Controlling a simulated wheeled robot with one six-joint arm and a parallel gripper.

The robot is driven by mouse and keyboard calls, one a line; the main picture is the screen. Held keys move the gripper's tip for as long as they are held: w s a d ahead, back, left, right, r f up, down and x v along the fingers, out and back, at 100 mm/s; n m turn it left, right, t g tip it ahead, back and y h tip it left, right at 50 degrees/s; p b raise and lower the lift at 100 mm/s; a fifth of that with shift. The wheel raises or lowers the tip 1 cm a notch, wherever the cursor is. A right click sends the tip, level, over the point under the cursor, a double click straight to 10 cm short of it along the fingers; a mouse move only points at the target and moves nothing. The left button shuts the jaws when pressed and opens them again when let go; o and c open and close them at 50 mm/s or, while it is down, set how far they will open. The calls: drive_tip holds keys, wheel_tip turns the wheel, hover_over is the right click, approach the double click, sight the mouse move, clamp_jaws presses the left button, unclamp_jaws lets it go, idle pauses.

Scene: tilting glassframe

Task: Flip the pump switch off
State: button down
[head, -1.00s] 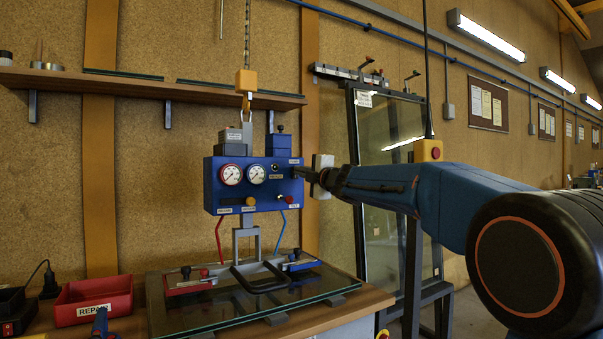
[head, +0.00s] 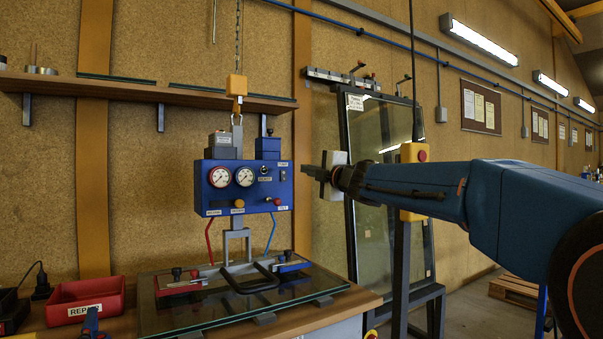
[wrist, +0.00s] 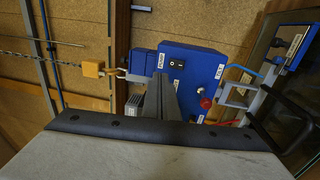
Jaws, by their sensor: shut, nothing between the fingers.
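The blue pump box (head: 222,171) with two dials hangs from a chain hook over the bench. A small black switch (head: 264,170) sits at the upper right of its front face. In the wrist view the black switch (wrist: 176,63) shows light marks and a label beside it; I cannot tell which way it is set. My gripper (head: 308,172) is shut and empty, right of the box with a gap between. In the wrist view my gripper (wrist: 159,82) points at the box and covers part of its front face.
A red knob (wrist: 205,103) sits on the same face. Below the box, a glass pane (head: 200,315) with a black handle frame (head: 250,285) lies on the bench. A tall glass frame (head: 375,230) stands behind my arm. A red bin (head: 87,298) is at left.

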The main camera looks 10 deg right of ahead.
drive_tip(key=shift+r+v, duration=0.2)
drive_tip(key=shift+v, duration=0.8)
